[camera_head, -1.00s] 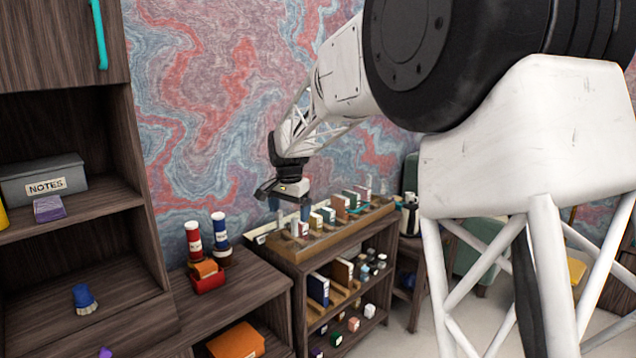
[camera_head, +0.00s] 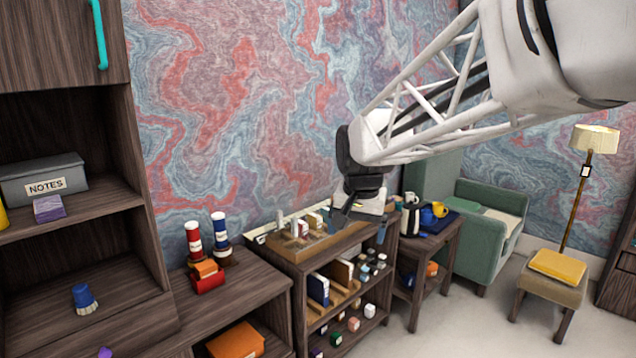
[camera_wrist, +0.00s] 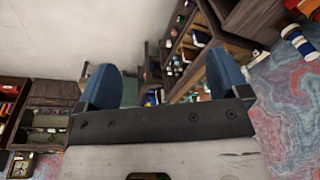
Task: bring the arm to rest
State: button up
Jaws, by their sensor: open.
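My gripper (camera_head: 360,226) is in front of the right part of the small wooden shelf's top in the head view. Its two blue fingertips stand wide apart in the wrist view (camera_wrist: 168,82), with nothing between them. The gripper is open and empty. My white lattice arm reaches in from the upper right. The arm and gripper hide part of the shelf top.
The wooden shelf (camera_head: 301,290) holds small boxes and jars on several levels. A side table (camera_head: 433,248) with mugs stands to its right, beside a green armchair (camera_head: 491,228). A lamp and a stool (camera_head: 553,283) stand at the right. Open floor lies in front.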

jog(key=s+d+f+n, duration=0.1)
jog(key=s+d+f, duration=0.1)
jog(key=s, duration=0.7)
jog(key=s+d+f+n, duration=0.1)
jog(key=s+d+f, duration=0.2)
jog(key=s, duration=0.7)
jog(key=s+d+f+n, duration=0.1)
jog(key=s+d, duration=0.4)
jog(key=s, duration=0.5)
jog(key=shift+d+f+t, duration=0.2)
jog(key=shift+f+t, duration=0.2)
jog(key=shift+f, duration=0.25)
